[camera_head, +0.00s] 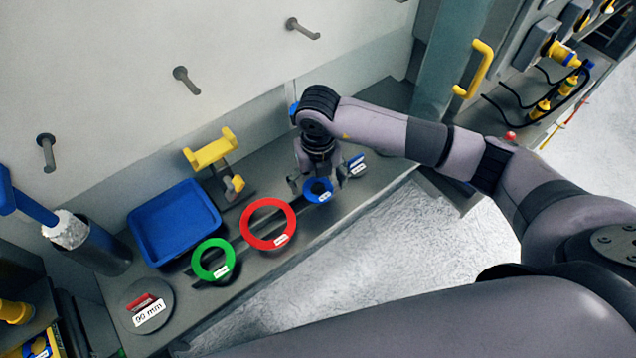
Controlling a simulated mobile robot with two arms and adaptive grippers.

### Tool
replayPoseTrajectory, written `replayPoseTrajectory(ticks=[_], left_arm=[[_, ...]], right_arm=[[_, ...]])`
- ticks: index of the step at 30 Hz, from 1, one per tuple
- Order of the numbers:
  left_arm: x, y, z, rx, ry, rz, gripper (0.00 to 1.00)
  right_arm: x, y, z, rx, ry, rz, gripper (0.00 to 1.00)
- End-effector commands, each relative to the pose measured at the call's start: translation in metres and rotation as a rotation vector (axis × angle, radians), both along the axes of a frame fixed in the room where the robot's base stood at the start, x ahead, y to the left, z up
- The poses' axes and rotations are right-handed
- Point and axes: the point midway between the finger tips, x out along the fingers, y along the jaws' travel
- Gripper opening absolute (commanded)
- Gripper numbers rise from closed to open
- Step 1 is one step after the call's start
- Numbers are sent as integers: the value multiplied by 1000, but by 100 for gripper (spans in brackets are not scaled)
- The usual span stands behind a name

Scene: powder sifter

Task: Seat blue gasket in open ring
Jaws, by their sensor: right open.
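The blue gasket (312,186), a small ring with a white label, lies on the grey bench at the right end of a row of rings. My right gripper (318,180) points down at it with its fingers spread, one on either side of the gasket. From this view I cannot tell whether the fingers touch it. I cannot make out the open ring for sure. My left gripper is not in view.
A red ring (249,228) and a green ring (198,268) lie left of the gasket. Behind them are a blue tray (140,222) and a yellow stand (210,150). A grey disc labelled 90 mm (136,292) lies at the bench's left end. Pegs (186,78) stick out from the wall.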

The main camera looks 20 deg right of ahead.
Motion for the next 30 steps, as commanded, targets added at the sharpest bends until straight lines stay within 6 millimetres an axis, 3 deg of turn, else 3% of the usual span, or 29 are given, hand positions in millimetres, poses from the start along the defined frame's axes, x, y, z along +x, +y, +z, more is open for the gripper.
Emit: replayPoseTrajectory(ticks=[4,30], left_arm=[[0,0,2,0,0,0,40],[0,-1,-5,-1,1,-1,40]], right_arm=[[0,0,-8,-1,0,2,79],[0,0,-13,-1,1,2,79]])
